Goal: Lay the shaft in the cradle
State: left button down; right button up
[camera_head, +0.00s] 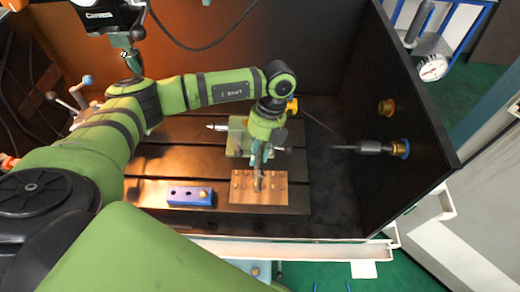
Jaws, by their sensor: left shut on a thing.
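My left gripper (258,163) reaches down from the green arm and is shut, its fingertips just above a copper-brown block (242,188). A small greyish piece (258,184) shows under the fingertips; it may be the shaft's end, but it is too small to tell. I cannot tell whether it touches the block. The block has several small pegs or holes and may be the cradle, though this is unclear. My right gripper is not in view.
A blue-purple block (189,196) with holes lies left of the brown block on the slotted table (160,163). A dark enclosure wall (430,105) stands at the right, with a grey cylindrical tool (370,147) by it. The dark floor right of the brown block is clear.

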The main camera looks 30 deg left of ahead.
aim_at(259, 162)
pick_arm(q)
jog(key=shift+f, duration=0.1)
jog(key=shift+w+f+b, duration=0.1)
jog(key=shift+f+b, duration=0.5)
jog(key=shift+f, duration=0.5)
jog(key=shift+f+b, duration=0.4)
jog(key=shift+b, duration=0.15)
jog(key=shift+f+b, duration=0.65)
jog(key=shift+f, duration=0.15)
jog(key=shift+f+b, duration=0.4)
jog(key=shift+f, duration=0.15)
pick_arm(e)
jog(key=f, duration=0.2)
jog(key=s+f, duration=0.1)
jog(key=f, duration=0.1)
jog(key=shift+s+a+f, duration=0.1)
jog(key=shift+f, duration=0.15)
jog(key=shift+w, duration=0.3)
